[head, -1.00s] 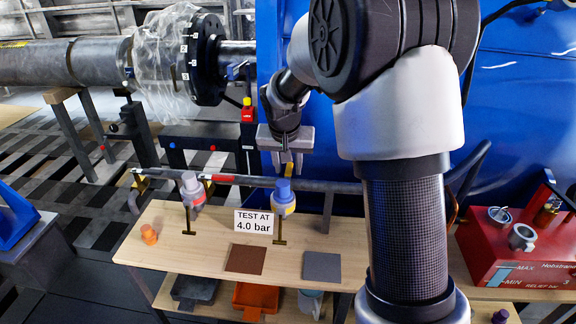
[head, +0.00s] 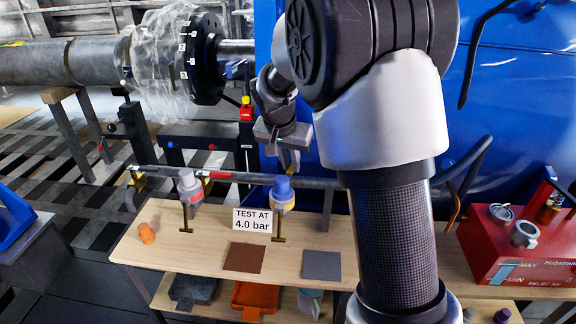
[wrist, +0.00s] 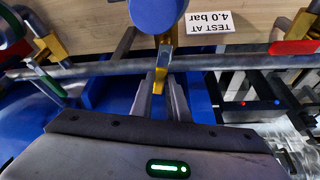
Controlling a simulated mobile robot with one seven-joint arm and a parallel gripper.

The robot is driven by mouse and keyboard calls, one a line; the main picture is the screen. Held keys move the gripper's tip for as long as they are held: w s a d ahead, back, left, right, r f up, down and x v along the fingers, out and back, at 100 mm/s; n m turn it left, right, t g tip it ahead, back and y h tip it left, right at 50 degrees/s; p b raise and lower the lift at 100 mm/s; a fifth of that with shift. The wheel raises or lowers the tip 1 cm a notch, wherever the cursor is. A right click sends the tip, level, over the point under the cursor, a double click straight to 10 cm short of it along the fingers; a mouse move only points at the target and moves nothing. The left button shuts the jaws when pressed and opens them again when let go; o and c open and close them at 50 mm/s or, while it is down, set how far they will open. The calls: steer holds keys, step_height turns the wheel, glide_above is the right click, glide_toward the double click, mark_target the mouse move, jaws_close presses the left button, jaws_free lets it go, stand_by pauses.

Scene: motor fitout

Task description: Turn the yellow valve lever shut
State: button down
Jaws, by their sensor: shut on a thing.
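The yellow valve lever (wrist: 162,66) stands on the grey pipe, just behind the blue-topped fitting (head: 283,192). In the wrist view its end is between the two grey fingers of my gripper (wrist: 164,92), which is shut on it. In the head view my gripper (head: 289,164) is tilted above the pipe, and a little yellow of the lever shows at its fingertips. The fingers hide part of the lever, so its exact angle to the pipe is hard to tell.
The grey pipe (head: 240,178) runs behind a wooden bench (head: 160,234) bearing a "TEST AT 4.0 bar" sign (head: 252,220). A grey-topped fitting (head: 190,184) stands to the left. A red pump box (head: 497,250) is at the right. A large blue tank (head: 510,110) rises behind.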

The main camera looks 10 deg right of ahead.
steer(key=shift+s+d+m+g+h+p, duration=0.3)
steer(key=shift+s+m+g+p, duration=0.45)
steer(key=shift+m, duration=1.8)
steer(key=shift+s+d+m+g+h+p, duration=0.25)
steer(key=shift+s+m+g+p, duration=0.55)
steer(key=shift+m, duration=1.7)
steer(key=shift+s+d+m+g+h+p, duration=0.25)
steer(key=shift+m+g, duration=0.8)
steer(key=shift+m, duration=1.5)
steer(key=shift+s+a, duration=0.15)
steer(key=shift+s, duration=0.1)
steer(key=c, duration=1.7)
jaws_free()
steer(key=p+v, duration=0.2)
steer(key=v, duration=1.5)
steer(key=shift+w+a+r+p, duration=0.1)
steer(key=shift+a+p, duration=0.1)
steer(key=shift+p, duration=0.2)
